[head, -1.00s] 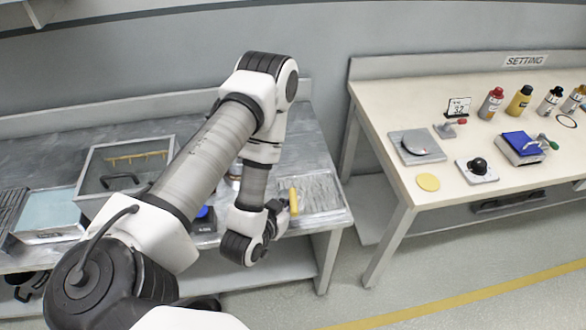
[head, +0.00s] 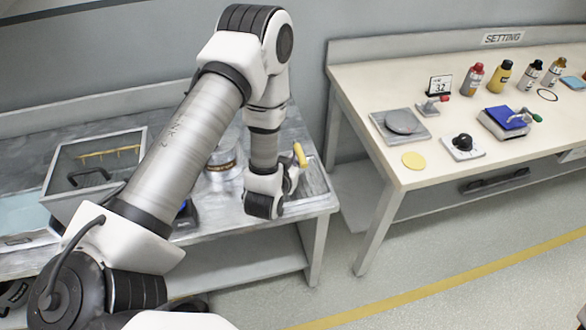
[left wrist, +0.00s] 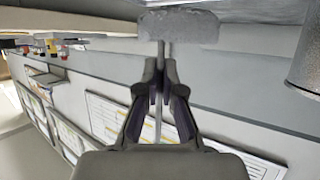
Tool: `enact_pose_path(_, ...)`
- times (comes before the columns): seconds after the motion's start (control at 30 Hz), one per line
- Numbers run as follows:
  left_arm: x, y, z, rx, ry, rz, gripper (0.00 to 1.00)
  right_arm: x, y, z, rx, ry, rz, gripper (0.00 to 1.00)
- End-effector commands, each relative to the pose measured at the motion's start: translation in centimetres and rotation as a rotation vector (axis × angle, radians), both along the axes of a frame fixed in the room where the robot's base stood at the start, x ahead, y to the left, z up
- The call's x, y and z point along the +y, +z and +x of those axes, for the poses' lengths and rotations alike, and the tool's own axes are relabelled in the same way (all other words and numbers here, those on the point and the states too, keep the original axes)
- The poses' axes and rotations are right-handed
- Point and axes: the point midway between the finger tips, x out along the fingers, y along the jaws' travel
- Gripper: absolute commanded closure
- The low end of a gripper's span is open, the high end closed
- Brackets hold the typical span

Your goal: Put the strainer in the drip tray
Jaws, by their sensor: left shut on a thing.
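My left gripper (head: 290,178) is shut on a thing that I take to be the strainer. In the left wrist view the gripper (left wrist: 160,85) pinches a thin stem that carries a grey speckled head (left wrist: 178,27). In the head view a yellow end (head: 300,154) of the held thing sticks up beyond the fingers. The shallow ribbed metal tray that looks like the drip tray (head: 316,184) lies at the right end of the left bench, beside and partly behind the gripper. Whether the held thing touches it is hidden. My right gripper is not in view.
A round metal container (head: 222,163) stands left of my gripper, partly behind my arm. A clear-lidded box (head: 85,165) sits farther left. The setting table (head: 380,95) on the right holds bottles and small tools. A floor gap separates the benches.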

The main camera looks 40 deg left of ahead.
Motion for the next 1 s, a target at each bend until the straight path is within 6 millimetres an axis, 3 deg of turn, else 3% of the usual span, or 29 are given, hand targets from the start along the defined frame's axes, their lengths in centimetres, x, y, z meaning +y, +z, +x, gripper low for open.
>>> enact_pose_path(0.1, 0.0, -2.4, -0.2, 0.004, -0.001, 0.001, 1.00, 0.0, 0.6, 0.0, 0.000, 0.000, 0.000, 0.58)
enact_pose_path(0.2, 0.0, -3.4, -0.2, 0.002, 0.001, 0.001, 1.00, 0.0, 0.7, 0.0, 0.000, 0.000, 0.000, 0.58)
enact_pose_path(0.5, 0.1, -3.9, -0.2, 0.001, 0.000, 0.001, 1.00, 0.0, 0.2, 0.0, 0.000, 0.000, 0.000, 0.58)
enact_pose_path(0.6, 0.1, -3.8, -0.2, 0.002, 0.000, 0.000, 0.69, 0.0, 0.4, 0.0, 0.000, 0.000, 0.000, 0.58)
enact_pose_path(1.0, -0.1, -3.4, -0.8, 0.004, 0.000, 0.000, 0.69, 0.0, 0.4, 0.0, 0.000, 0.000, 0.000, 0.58)
